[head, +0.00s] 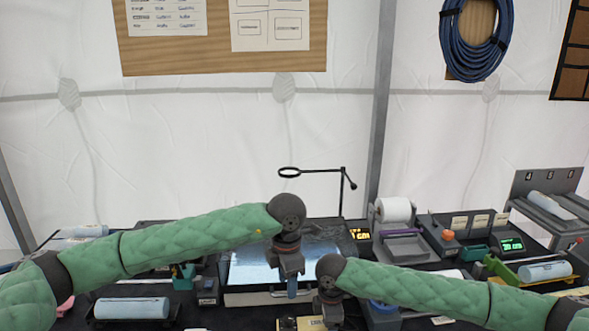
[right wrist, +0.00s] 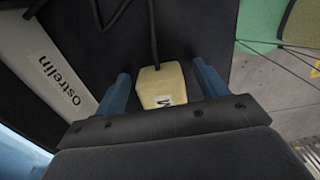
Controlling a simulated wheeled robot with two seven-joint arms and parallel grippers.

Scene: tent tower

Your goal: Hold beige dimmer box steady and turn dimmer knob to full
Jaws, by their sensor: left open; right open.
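A small beige dimmer box (right wrist: 160,88) lies on the dark table in the right wrist view, with a black cord running from its far end. My right gripper (right wrist: 163,82) is open, with one blue finger on each side of the box. Gaps show between fingers and box. In the head view that gripper is low in the centre. Part of a beige box (head: 288,323) shows there at the bottom edge, beside a printed label. My left gripper (head: 292,288) is open and points down above the front edge of a lit panel. I cannot make out the dimmer knob.
The bright light panel (head: 262,272) lies behind my grippers. A black magnifier stand (head: 342,195) rises behind it. A paper roll (head: 393,210) and displays stand right of centre. A pale blue roll (head: 131,308) lies in a tray at front left. The table is crowded.

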